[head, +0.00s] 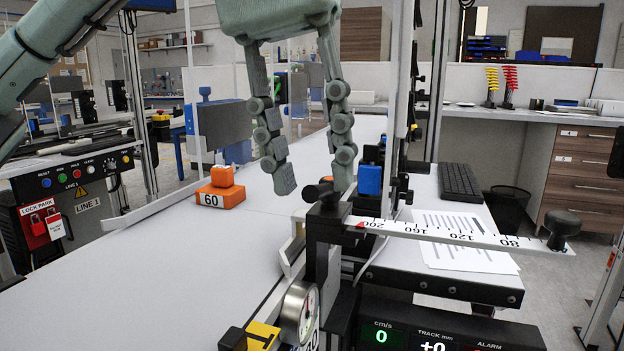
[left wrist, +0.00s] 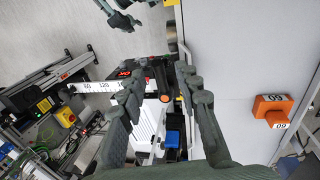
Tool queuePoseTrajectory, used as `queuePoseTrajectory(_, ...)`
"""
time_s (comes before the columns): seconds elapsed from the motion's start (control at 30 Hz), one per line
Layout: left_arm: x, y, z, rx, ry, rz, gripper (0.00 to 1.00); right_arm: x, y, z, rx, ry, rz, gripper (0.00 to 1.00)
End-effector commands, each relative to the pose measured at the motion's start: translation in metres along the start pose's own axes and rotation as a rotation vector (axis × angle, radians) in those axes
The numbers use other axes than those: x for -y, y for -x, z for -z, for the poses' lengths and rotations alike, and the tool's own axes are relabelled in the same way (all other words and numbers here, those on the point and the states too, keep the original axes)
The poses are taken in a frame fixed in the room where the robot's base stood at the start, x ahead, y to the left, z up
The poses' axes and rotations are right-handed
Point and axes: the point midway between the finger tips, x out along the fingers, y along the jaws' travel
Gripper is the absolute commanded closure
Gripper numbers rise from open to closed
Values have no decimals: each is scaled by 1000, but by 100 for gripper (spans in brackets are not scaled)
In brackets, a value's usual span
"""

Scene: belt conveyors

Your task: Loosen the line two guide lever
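A black lever-like handle with a rounded end (head: 325,190) sits on top of the guide post, at the 200 end of a white scale bar (head: 450,236). I take it for the guide lever, though no label on it shows.
An orange block marked 60 (head: 220,195) rests on the grey belt (head: 150,265). A round gauge (head: 299,313) and a display reading 0 (head: 381,336) are at the near edge. A black knob (head: 563,224) ends the scale bar. Upright posts stand close right of my left gripper.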

Motion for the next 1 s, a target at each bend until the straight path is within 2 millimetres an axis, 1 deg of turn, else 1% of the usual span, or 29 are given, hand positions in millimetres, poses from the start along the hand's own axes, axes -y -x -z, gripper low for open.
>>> queuePoseTrajectory(0.03, 0, -6, 0, 0, -1, 0, 67, -1, 1, 1, -1, 1, -2, 60)
queuePoseTrajectory(0.13, 0, -12, 0, 0, -1, 0, 67, -2, 4, 2, -3, 1, -4, 60)
queuePoseTrajectory(0.43, 0, -14, 0, -1, 1, 0, 67, -2, 5, 2, -3, 1, -5, 60)
queuePoseTrajectory(0.7, 0, -14, 0, -1, 1, 0, 100, -2, 5, 3, -3, 1, -4, 60)
queuePoseTrajectory(1.0, 0, -13, 0, -3, 9, -1, 100, -2, 5, 3, -4, 1, -4, 60)
